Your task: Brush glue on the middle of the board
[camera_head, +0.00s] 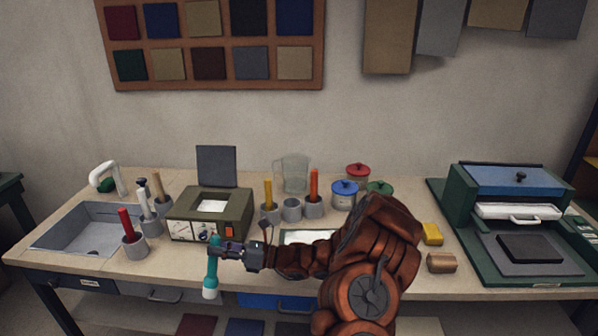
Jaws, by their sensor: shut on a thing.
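My gripper (217,250) is shut on a teal-handled brush (211,267). The brush hangs upright with its white head down, in front of the table's front edge, below the olive box. A dark flat board (530,248) lies on a grey sheet in the green press at the right, far from my gripper. A pale flat panel (305,237) lies on the table behind my arm, partly hidden by it. I cannot tell which of these is the task's board. Lidded pots, red (357,171), blue (344,193) and green (379,188), stand behind my arm. No glue is clearly visible.
An olive box (208,213) with an open lid stands behind my gripper. Grey cups stand mid-table; the middle one (291,209) is empty. A sink (88,232) is at left. A yellow block (432,234) and a brown block (441,262) lie before the press (455,222).

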